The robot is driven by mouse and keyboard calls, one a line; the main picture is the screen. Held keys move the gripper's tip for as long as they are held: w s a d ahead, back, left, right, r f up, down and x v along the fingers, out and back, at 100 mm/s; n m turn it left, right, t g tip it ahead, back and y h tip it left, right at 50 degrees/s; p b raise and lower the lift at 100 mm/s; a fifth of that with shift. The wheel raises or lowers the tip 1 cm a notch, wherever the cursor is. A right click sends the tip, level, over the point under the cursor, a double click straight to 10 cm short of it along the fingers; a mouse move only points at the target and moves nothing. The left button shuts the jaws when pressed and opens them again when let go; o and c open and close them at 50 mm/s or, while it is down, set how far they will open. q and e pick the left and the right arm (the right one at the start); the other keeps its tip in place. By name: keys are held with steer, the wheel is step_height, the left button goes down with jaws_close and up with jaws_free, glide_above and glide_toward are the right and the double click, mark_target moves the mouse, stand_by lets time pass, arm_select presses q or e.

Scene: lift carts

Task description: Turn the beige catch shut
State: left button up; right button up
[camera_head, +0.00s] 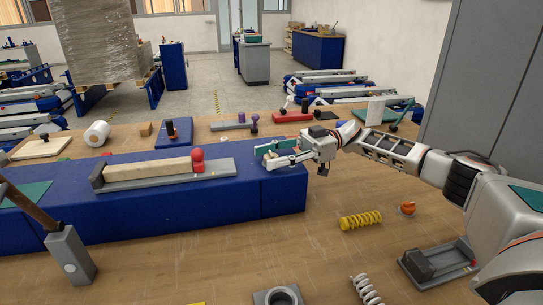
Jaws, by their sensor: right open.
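My right gripper (268,155) reaches in from the right, over the right end of the blue block. Its jaws are open and point left. A small pale beige piece, which looks like the catch, shows at the fingertips. It is partly hidden by the fingers, and I cannot tell its angle or whether they touch it. A green part (265,147) sits just behind the fingers. My left gripper is not in view.
The long blue block (150,215) carries a beige bar (148,170) in a grey holder with a red ball (197,155). A grey-headed hammer-like tool (70,256) stands front left.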

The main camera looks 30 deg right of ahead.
steer(key=shift+d, duration=0.1)
steer(key=d, duration=1.1)
steer(key=shift+s+d, duration=0.25)
steer(key=shift+d, duration=0.15)
steer(key=shift+s+a+f, duration=0.1)
